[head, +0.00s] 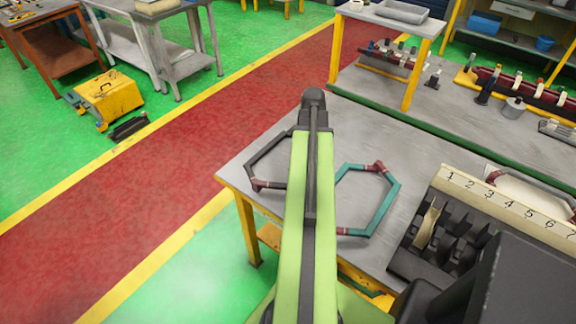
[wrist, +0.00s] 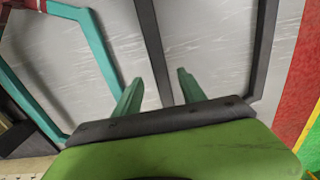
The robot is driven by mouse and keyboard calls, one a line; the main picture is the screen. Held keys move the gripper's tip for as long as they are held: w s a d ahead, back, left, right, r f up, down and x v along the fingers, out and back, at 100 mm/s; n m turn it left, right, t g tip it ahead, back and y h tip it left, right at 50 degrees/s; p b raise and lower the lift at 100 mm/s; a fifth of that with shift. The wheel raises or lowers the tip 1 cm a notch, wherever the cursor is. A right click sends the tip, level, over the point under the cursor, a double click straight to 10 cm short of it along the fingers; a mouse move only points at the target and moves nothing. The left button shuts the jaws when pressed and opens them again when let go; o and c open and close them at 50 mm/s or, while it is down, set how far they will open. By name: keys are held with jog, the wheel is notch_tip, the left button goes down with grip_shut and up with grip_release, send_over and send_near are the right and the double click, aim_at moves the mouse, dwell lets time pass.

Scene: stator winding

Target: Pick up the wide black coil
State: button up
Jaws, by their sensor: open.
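A black coil (head: 266,149), a hexagonal loop with a dark red band at its left corner, lies flat on the grey table. My arm hides its right part in the head view. In the wrist view one straight side of the black coil (wrist: 151,40) runs between the fingers of my gripper (wrist: 160,77), and its other side shows at the right. My gripper is open, with a finger on each side of that bar. I cannot tell how far the fingertips are above the table. A teal coil (head: 384,209) with dark red bands lies to the right of my arm.
A dark slotted block (head: 455,235) with a pale numbered strip (head: 495,205) stands at the table's right. A pale coil piece (head: 428,225) sits in it. The table (head: 335,120) is clear behind the coils. A red walkway (head: 150,185) runs along the left.

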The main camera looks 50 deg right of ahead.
notch_tip(320, 180, down, 6)
jog(key=b, duration=0.5)
jog(key=shift+w+a+r, duration=0.1)
jog(key=shift+r, duration=0.3)
grip_shut()
dwell(0.8)
